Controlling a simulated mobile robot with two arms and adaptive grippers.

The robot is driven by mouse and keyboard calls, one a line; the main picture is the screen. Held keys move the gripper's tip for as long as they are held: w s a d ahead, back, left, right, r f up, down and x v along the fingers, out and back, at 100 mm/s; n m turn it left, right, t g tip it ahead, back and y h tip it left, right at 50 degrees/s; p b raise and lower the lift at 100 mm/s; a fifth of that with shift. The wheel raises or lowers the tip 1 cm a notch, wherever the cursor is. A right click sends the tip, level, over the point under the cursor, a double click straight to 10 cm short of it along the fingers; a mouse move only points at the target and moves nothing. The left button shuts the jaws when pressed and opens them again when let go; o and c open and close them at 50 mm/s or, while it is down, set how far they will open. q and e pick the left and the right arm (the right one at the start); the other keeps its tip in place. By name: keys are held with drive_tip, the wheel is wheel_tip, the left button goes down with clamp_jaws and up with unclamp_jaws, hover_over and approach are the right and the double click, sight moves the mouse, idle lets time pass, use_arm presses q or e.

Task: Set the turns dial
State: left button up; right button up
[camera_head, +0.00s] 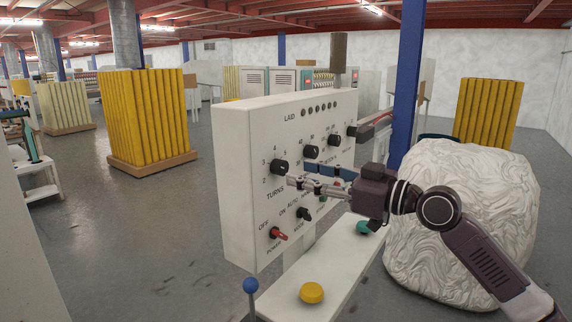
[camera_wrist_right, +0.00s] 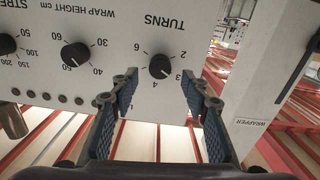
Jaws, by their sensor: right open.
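The turns dial (camera_head: 279,167) is a round black knob on the front of a white control panel (camera_head: 240,150). In the right wrist view the panel appears upside down, and the turns dial (camera_wrist_right: 160,66) has a pale mark that seems to point near the 3. My right gripper (camera_head: 291,182) is open and empty, with its fingers close to the panel just right of and below the dial in the head view. In the wrist view its blue-padded fingertips (camera_wrist_right: 158,92) lie on either side of the dial, apparently not touching it. My left gripper is not in view.
The panel also carries the wrap height dial (camera_head: 311,152), a mode knob (camera_head: 304,214) and a red power switch (camera_head: 278,233). A shelf below has a yellow button (camera_head: 312,293). A blue ball-topped lever (camera_head: 250,285) stands nearby. A white wrapped load (camera_head: 460,220) sits to the right.

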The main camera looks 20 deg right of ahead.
sight(285, 169)
drive_tip(key=p+x, duration=0.1)
drive_tip(key=x, duration=0.3)
drive_tip(key=shift+w+a, duration=0.25)
drive_tip(key=shift+w, duration=0.05)
drive_tip(key=shift+f, duration=0.1)
clamp_jaws()
use_arm(q)
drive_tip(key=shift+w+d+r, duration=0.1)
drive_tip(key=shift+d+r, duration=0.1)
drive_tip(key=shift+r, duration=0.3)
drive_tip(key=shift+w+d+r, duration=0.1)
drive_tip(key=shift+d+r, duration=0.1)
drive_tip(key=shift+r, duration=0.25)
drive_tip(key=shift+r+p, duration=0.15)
drive_tip(key=shift+p, duration=0.2)
use_arm(e)
drive_tip(key=shift+m, duration=0.3)
